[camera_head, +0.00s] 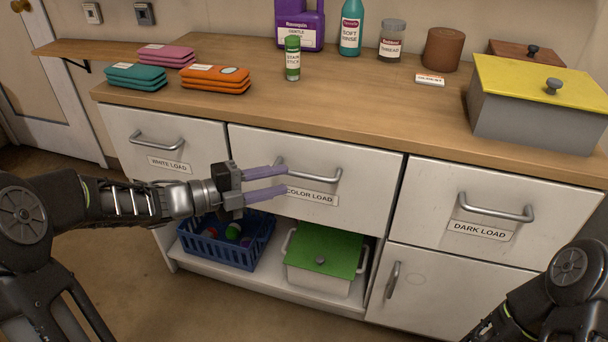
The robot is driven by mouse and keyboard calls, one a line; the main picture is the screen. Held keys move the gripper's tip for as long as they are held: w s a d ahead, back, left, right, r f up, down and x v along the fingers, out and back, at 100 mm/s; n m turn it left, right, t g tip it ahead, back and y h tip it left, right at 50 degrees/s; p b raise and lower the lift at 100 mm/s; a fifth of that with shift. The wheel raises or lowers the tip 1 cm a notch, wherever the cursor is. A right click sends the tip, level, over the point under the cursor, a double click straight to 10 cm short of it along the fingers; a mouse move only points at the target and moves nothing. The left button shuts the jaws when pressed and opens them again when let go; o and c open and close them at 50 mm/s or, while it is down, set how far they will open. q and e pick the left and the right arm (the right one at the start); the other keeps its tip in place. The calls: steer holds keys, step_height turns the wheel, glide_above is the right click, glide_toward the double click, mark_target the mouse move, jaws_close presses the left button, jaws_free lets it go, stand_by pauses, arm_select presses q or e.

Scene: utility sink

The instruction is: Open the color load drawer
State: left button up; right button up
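The color load drawer (362,188) is the middle drawer of the white cabinet, with a metal bar handle (318,178) and a label reading COLOR LOAD. Its front looks flush with the drawers beside it. My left gripper (286,181) reaches in from the left, its two purple fingers spread apart near the left end of the handle. The fingers overlap the handle's left end and the label's left edge in the picture; I cannot tell whether they touch. Nothing shows held between them. My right arm (560,290) shows at the lower right, its gripper out of frame.
The white load drawer (190,140) and dark load drawer (455,200) flank it. Below are a blue basket (215,250) and a green-lidded box (325,252). The wooden counter (350,110) holds folded cloths, bottles and a yellow-lidded box (540,90).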

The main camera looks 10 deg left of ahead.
mark_target(303, 173)
arm_select(q)
steer(key=b+x, duration=0.1)
steer(key=x, duration=0.5)
steer(key=shift+w+d, duration=0.25)
steer(key=shift+d, duration=0.05)
steer(key=shift+c, duration=0.4)
jaws_close()
steer(key=shift+f, duration=0.1)
stand_by(0.6)
